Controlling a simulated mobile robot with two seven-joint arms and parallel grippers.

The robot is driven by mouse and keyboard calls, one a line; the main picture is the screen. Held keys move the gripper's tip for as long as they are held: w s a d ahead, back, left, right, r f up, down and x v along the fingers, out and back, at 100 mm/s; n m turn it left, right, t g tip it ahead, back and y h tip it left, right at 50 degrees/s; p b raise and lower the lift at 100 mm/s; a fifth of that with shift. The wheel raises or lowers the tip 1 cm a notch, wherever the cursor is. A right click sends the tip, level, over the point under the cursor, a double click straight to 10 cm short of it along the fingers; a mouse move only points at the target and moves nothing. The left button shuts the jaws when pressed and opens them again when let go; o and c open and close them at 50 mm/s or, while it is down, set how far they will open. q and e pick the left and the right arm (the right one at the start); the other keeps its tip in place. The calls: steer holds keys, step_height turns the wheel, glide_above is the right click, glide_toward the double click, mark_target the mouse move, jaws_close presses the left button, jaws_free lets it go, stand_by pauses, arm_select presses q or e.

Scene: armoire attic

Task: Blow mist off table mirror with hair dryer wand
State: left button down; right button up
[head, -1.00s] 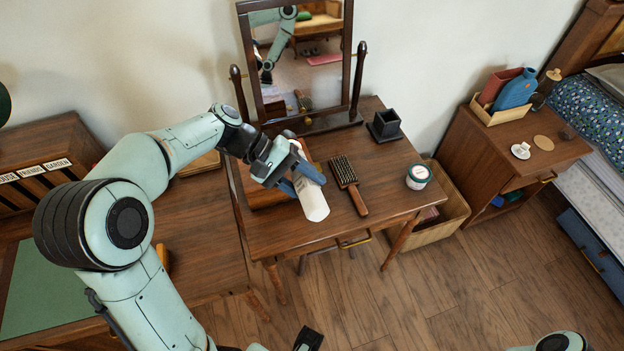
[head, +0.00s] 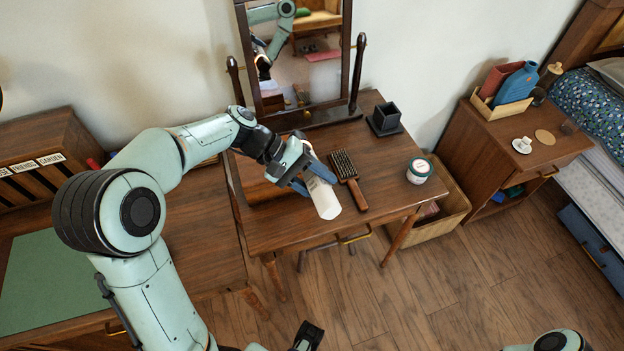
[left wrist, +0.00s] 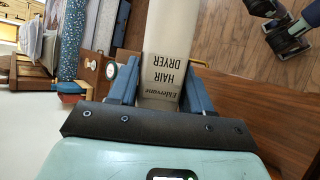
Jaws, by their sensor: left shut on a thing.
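The table mirror (head: 312,85) stands upright in its dark wooden frame at the back of the small wooden table (head: 285,230). Its glass reflects my arm and the room; I cannot make out mist on it. My left gripper (head: 308,178) is shut on the hair dryer wand (head: 325,200), a white cylinder, above the table's front left part. The wand's white end points down and toward the front, away from the mirror. In the left wrist view the wand (left wrist: 164,75) shows its "HAIR DRYER" label between the fingers. My right gripper (head: 308,336) is low at the bottom edge, its jaws unclear.
A hairbrush (head: 344,167) lies just right of the wand. A dark square holder (head: 386,117) and a white-and-green jar (head: 419,170) stand farther right. A bedside cabinet (head: 480,150) is at the right, a desk (head: 190,240) at the left. Open floor lies in front.

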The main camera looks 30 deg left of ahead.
mark_target(334, 195)
arm_select(q)
steer(key=shift+w+d+f+b, duration=0.3)
steer(key=shift+w+d+f, duration=0.05)
steer(key=shift+f, duration=0.2)
steer(key=shift+w+d+f+b, duration=0.25)
steer(key=shift+w+d+f, duration=0.1)
steer(key=shift+f, duration=0.2)
steer(key=shift+w+d+p, duration=0.4)
steer(key=shift+w+d, duration=0.4)
steer(key=shift+w, duration=0.15)
steer(key=shift+w+d+p, duration=0.4)
steer(key=shift+w+d, duration=0.35)
steer(key=shift+w, duration=0.2)
steer(key=shift+s+a+b, duration=0.65)
steer(key=shift+s+a, duration=1.05)
steer(key=shift+s, duration=0.25)
steer(key=shift+s+a, duration=1.55)
steer(key=shift+s, duration=0.3)
steer(key=shift+w+d+r+p, duration=0.55)
steer(key=shift+w+r+p, duration=0.1)
steer(key=shift+r+p, duration=0.3)
steer(key=shift+w+d+r+p, duration=0.6)
steer(key=shift+r+p, duration=0.2)
steer(key=shift+r, duration=0.3)
steer(key=shift+w+d+r+p, duration=0.5)
steer(key=shift+w+r+p, duration=0.2)
steer(key=shift+r+p, duration=0.25)
steer(key=shift+s, duration=0.1)
